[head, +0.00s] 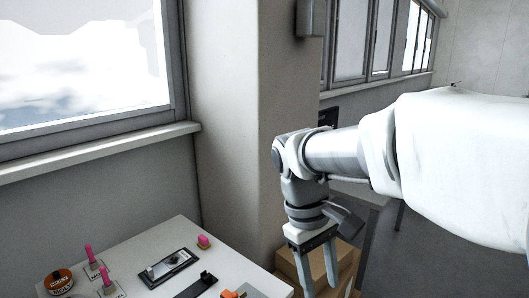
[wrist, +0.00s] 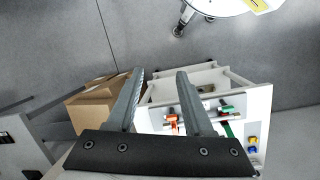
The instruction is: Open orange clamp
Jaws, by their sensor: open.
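My gripper (head: 319,280) is open and empty, pointing down just right of the white table in the head view. Its two fingers also show in the wrist view (wrist: 160,76), spread apart with nothing between them. A small orange part (head: 230,294), perhaps the orange clamp, shows at the bottom edge of the head view, mostly cut off. I cannot tell whether any clamp is open or shut.
Cardboard boxes (head: 287,264) stand beside the table, behind my gripper. A pillar (head: 228,110) rises behind.

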